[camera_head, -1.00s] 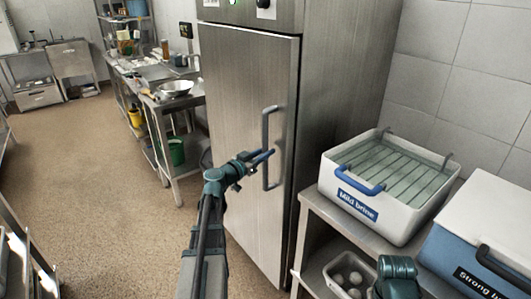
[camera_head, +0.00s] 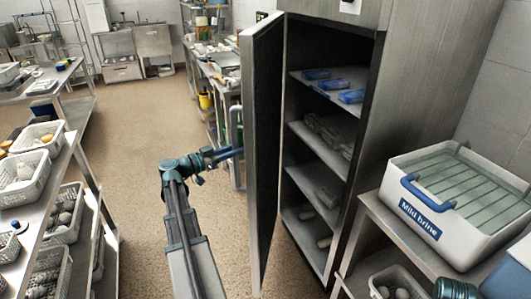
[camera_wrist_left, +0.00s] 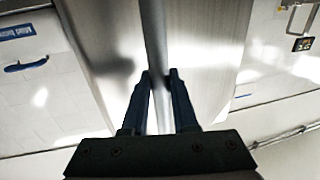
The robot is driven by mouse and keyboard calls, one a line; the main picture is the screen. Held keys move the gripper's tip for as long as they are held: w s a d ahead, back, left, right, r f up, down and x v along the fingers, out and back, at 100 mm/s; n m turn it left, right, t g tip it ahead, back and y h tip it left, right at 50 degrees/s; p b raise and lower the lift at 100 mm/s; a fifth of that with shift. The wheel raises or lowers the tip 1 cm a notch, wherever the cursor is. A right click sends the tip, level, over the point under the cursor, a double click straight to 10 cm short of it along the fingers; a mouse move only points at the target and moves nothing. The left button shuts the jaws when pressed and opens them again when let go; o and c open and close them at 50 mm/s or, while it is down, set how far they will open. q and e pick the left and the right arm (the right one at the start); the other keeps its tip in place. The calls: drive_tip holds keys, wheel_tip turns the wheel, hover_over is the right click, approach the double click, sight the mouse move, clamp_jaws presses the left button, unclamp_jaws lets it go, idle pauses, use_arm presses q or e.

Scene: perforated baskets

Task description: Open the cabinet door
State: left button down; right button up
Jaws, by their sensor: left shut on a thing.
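The tall steel cabinet (camera_head: 410,100) has its door (camera_head: 262,150) swung wide open, with the door's edge toward me. Inside are several shelves with blue packets (camera_head: 330,84) on the top one and pale items lower down. My left gripper (camera_head: 236,152) is at the vertical bar handle (camera_head: 234,125) on the door's outer face. In the left wrist view the bar handle (camera_wrist_left: 153,40) runs down between the two dark fingers (camera_wrist_left: 160,85), which are shut on it. My right gripper is not in view; only a bit of my right arm shows at the bottom right.
A white "Mild brine" tub (camera_head: 440,200) stands on a steel stand right of the cabinet. A rack with white perforated baskets (camera_head: 62,215) is at the left. Steel worktables stand behind the door. The brown floor between is clear.

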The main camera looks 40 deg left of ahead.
use_arm(q)
drive_tip(key=s+a, duration=0.3)
drive_tip(key=a, duration=0.5)
drive_tip(key=shift+s+a, duration=0.2)
drive_tip(key=shift+a, duration=0.05)
drive_tip(key=c, duration=0.7)
unclamp_jaws()
drive_tip(key=shift+w+d, duration=0.1)
drive_tip(key=s+a, duration=0.1)
drive_tip(key=s, duration=0.8)
drive_tip(key=s+a, duration=0.1)
drive_tip(key=s, duration=0.3)
drive_tip(key=shift+s+a, duration=0.3)
drive_tip(key=shift+a, duration=0.05)
